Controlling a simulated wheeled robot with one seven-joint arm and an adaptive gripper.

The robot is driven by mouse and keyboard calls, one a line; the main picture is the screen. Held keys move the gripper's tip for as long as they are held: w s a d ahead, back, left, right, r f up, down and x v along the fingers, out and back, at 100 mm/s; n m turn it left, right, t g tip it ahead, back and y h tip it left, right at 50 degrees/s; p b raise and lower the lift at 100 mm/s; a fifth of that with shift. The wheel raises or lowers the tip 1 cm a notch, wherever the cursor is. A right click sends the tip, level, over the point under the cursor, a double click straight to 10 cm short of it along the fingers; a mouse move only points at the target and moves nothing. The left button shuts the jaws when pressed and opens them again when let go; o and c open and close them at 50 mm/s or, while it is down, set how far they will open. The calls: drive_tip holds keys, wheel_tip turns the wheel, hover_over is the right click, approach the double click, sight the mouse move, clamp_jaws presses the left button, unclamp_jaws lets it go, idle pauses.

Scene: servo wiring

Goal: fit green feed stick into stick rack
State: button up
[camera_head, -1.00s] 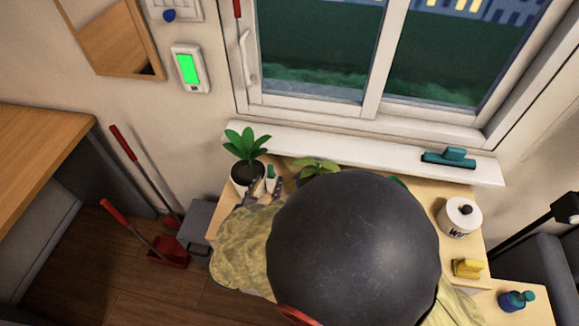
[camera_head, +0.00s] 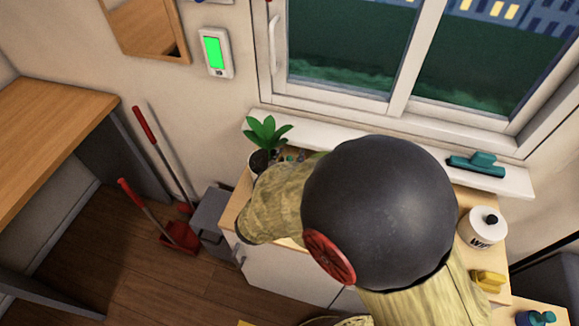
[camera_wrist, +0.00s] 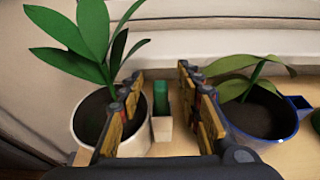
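In the wrist view, a dark green upright piece (camera_wrist: 161,97), which looks like the green feed stick, stands in or on a small pale block (camera_wrist: 161,129) on the wooden top. I cannot tell whether the pale block is the stick rack or part of the stick. My gripper (camera_wrist: 162,108) is open, with one finger on each side of this piece and a gap on both sides. Nothing is held. In the head view, my arm hides this piece and most of the gripper.
A leafy plant in a white pot (camera_wrist: 91,120) stands close left of the gripper. A plant in a blue pot (camera_wrist: 262,125) is close right. The windowsill (camera_head: 400,150) runs behind. A white canister (camera_head: 484,228) and yellow object (camera_head: 488,281) stand right.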

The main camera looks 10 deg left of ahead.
drive_tip(key=shift+c, duration=0.8)
drive_tip(key=c, duration=0.7)
drive_tip(key=shift+r, duration=0.1)
clamp_jaws()
